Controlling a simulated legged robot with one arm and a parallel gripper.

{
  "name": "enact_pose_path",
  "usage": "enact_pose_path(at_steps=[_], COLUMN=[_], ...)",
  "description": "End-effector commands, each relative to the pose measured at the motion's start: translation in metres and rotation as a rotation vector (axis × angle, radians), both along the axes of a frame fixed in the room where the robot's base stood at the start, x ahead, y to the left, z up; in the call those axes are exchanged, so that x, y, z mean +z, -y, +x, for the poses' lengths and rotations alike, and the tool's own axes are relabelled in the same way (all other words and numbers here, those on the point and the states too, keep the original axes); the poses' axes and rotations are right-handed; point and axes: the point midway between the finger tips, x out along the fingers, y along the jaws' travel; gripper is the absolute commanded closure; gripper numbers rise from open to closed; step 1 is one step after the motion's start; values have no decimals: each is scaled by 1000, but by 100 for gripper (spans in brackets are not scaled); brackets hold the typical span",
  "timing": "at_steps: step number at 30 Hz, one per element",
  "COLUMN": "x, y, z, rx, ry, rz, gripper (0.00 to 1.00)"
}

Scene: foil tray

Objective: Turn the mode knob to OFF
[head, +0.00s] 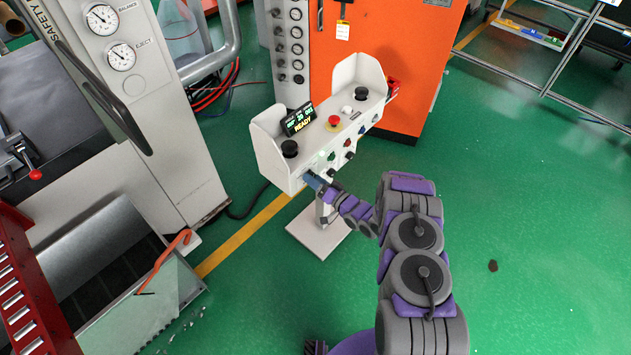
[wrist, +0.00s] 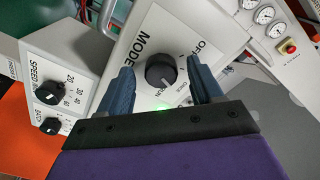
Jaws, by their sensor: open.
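The mode knob (wrist: 161,70) is a round black knob with a light pointer line, on a white panel lettered MODE, OFF and another label ending in N. The wrist view shows it between the two blue-grey fingers of my gripper (wrist: 158,85), which are open on either side of it with gaps. The white control box (head: 268,154) stands on a pedestal in the head view. My gripper (head: 318,182) is at the lower left end of its front face, and the mode knob is hidden there. A green glow shows on the panel below the knob.
A speed knob (wrist: 49,92) and a batch knob (wrist: 51,126) sit on a neighbouring panel. The box top has a lit READY display (head: 299,118), a red button (head: 334,121) and black buttons. An orange cabinet (head: 395,60) stands behind.

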Motion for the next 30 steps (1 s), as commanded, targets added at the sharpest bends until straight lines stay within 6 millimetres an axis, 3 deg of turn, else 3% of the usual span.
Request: enact_pose_path(at_steps=[4,21,30], x=[0,-1,0], y=[0,1,1], z=[0,0,1], rx=[0,-1,-1], ry=[0,0,29], rz=[0,-1,-25], gripper=[37,91,91])
